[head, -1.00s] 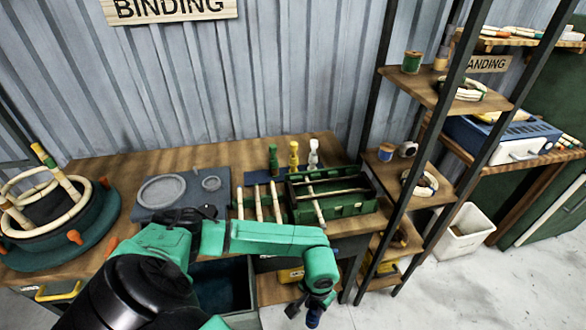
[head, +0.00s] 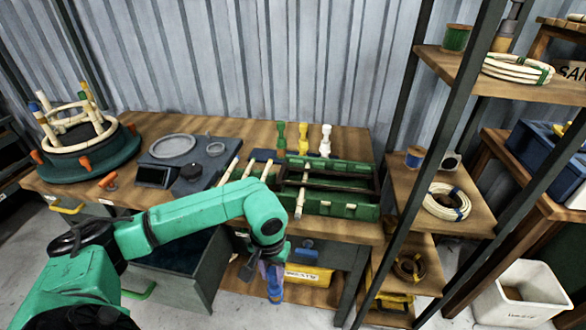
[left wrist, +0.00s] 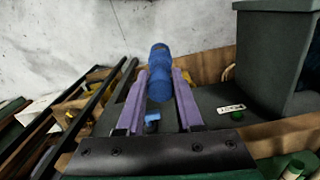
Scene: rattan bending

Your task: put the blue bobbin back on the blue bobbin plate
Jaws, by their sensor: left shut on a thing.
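My left gripper (head: 270,272) hangs in front of the workbench, below its top edge, pointing down. It is shut on the blue bobbin (head: 275,292). In the left wrist view the purple fingers of my left gripper (left wrist: 160,85) sit on either side of the blue bobbin (left wrist: 159,62). A flat blue plate (head: 264,155), seemingly the blue bobbin plate, lies on the bench left of the green bobbin (head: 281,139) with nothing standing on it. The yellow bobbin (head: 304,140) and white bobbin (head: 325,141) stand in the same row. My right gripper is not in view.
A green rack (head: 345,205) with rattan sticks lies on the bench in front of the bobbins. An open drawer (head: 178,284) juts out below. A shelf (head: 448,212) with spools and coils stands right. The bending wheel (head: 105,150) is at the left.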

